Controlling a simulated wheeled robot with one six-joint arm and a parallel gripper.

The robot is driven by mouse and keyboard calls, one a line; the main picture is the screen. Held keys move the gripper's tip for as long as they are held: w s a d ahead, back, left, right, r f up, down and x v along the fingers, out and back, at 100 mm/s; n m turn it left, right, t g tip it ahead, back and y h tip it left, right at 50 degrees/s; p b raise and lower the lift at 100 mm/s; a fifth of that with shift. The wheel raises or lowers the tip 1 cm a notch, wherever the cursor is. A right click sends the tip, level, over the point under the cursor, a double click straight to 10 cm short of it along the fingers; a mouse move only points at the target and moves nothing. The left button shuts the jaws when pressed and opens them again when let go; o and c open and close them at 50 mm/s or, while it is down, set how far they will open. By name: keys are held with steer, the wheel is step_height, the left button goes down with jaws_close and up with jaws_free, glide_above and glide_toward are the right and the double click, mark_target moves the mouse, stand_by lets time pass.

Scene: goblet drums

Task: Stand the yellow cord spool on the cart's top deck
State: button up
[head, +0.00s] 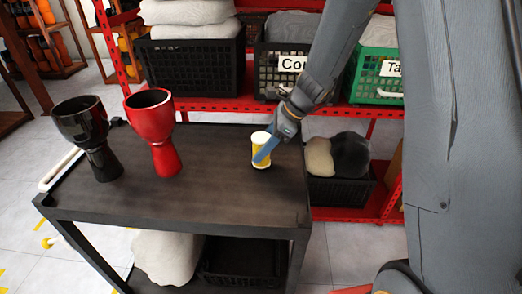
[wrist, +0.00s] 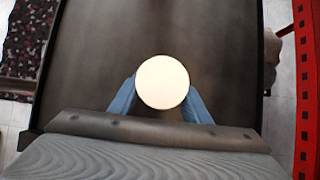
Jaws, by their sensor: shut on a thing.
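The yellow cord spool (head: 261,150) has white ends and is upright at the cart's top deck (head: 215,196), toward its back right. I cannot tell for sure whether its bottom touches the deck. My gripper (head: 266,152) is shut on the spool, with a blue finger across its side. In the wrist view the spool's round white top (wrist: 162,82) sits between the two blue fingers (wrist: 160,100). The dark deck (wrist: 90,60) lies below it. The spool's lower body is hidden in that view.
A black goblet drum (head: 88,135) and a red goblet drum (head: 155,130) stand on the deck's left part. The deck around the spool is clear. A red shelf (head: 205,104) with labelled crates stands behind the cart. A crate (head: 338,190) with rounded bundles sits lower right.

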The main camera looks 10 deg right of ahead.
steer(key=shift+f, duration=0.65)
steer(key=shift+f, duration=0.15)
steer(key=o, duration=1.1)
